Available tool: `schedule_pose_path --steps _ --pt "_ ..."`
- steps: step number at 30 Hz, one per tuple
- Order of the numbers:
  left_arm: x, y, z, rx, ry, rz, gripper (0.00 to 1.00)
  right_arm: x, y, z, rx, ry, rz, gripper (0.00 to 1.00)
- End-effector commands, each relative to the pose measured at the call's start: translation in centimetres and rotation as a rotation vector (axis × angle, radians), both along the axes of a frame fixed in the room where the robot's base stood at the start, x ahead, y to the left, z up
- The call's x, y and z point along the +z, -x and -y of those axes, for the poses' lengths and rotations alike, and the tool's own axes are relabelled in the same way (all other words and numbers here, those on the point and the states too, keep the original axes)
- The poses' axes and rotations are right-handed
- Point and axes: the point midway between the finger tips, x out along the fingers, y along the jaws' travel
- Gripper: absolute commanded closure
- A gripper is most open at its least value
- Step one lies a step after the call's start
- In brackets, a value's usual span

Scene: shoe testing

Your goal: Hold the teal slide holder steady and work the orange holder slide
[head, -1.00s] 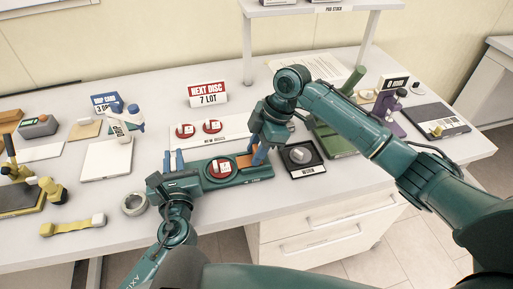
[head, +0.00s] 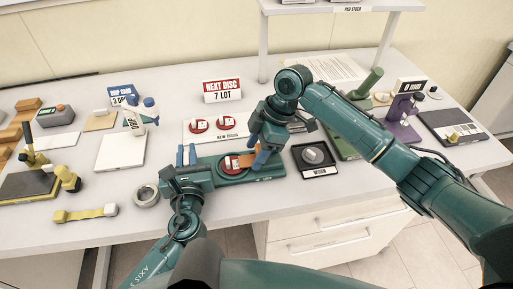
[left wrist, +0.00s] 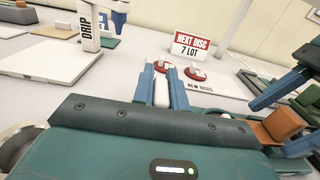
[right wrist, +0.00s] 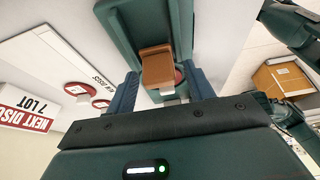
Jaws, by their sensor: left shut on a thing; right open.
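The teal slide holder (head: 268,178) lies flat on the white table in the head view, with a red disc (head: 229,168) in it. The orange holder slide (head: 244,161) partly covers the disc's right side. My right gripper (head: 262,158) is at the orange slide, fingers pointing down. In the right wrist view its open fingers (right wrist: 161,90) stand on either side of the orange slide (right wrist: 157,65); contact is unclear. The slide also shows in the left wrist view (left wrist: 283,124).
A white pad with red discs (head: 199,126) lies just behind the holder. The table's front edge is near.

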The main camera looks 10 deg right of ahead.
Motion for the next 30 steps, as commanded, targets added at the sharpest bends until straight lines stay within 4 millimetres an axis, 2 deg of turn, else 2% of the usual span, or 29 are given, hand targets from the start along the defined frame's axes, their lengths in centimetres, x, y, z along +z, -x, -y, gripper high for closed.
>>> schedule_pose_path --steps 4,7,15,21,25,30 --pt "0.0 0.0 -0.1 0.002 0.0 0.0 1.0 0.4 -0.1 0.2 -0.001 0.001 0.002 0.47" --pt "0.0 0.0 -0.1 0.002 -0.001 0.001 1.0 1.6 -0.1 0.7 -0.002 0.0 0.003 0.47" --pt "0.0 0.0 -0.1 0.002 -0.001 0.001 1.0 6.9 -0.1 2.9 -0.002 0.0 0.006 0.47" --pt "0.0 0.0 -0.1 0.002 -0.001 0.001 1.0 9.9 -0.1 4.1 -0.001 0.0 0.002 0.47" --pt "0.0 0.0 -0.1 0.002 -0.001 0.001 1.0 10.9 0.0 4.5 -0.001 0.0 0.002 0.47" --pt "0.0 0.0 -0.1 0.002 -0.001 0.001 1.0 11.1 0.0 4.6 0.0 0.0 0.0 0.47"
